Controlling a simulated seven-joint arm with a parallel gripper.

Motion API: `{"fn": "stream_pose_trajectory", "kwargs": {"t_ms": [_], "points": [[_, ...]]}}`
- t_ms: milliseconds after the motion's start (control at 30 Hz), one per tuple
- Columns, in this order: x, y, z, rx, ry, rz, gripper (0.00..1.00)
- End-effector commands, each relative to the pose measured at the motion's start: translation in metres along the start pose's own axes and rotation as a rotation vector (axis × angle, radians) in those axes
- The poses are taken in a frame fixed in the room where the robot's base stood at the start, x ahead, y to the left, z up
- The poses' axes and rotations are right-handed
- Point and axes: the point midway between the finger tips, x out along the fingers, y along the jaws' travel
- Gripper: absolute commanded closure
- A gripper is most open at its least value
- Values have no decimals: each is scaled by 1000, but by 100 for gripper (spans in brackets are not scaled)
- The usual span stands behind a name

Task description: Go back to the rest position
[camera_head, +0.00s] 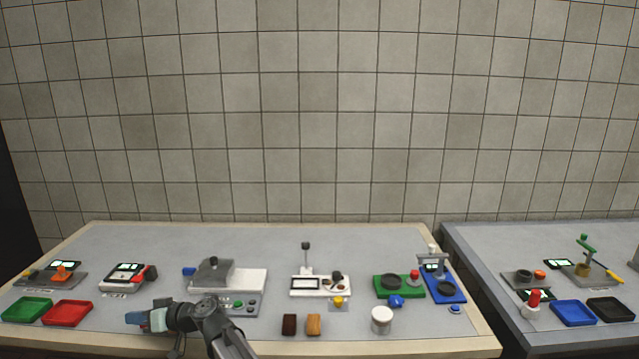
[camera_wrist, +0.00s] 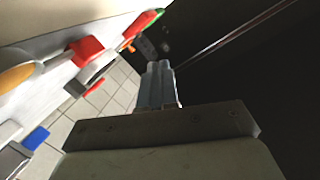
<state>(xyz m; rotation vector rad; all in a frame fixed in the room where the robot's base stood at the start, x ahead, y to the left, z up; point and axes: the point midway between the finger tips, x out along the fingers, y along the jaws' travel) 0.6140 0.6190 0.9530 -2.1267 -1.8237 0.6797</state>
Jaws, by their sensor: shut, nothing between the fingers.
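My gripper (camera_head: 143,319) is at the front left of the left table in the head view, to the right of the red tray. Its fingers point left. In the wrist view my gripper (camera_wrist: 158,72) shows its fingers together, with nothing between them. It touches no object that I can see.
The left table (camera_head: 380,347) carries a green tray (camera_head: 27,309), a red tray (camera_head: 67,313), a grey machine (camera_head: 228,285), a dark block (camera_head: 289,325), a tan block (camera_head: 314,325) and a white cup (camera_head: 382,319). A second table (camera_head: 470,250) stands right. A tiled wall is behind.

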Motion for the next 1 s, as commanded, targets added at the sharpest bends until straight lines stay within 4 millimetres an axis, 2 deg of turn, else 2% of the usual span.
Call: {"fn": "stream_pose_trajectory", "kwargs": {"t_ms": [33,100,300,500,633,767,867,1000], "points": [[13,-7,19,-38,-25,10,100],[27,-13,40,-91,-53,26,100],[54,-25,93,-219,-124,60,100],[55,-15,139,-282,-197,97,100],[44,4,166,-277,-245,125,100],[22,30,195,-245,-302,161,100],[-3,56,221,-199,-353,197,100],[-51,97,269,-104,-446,263,100]]}}
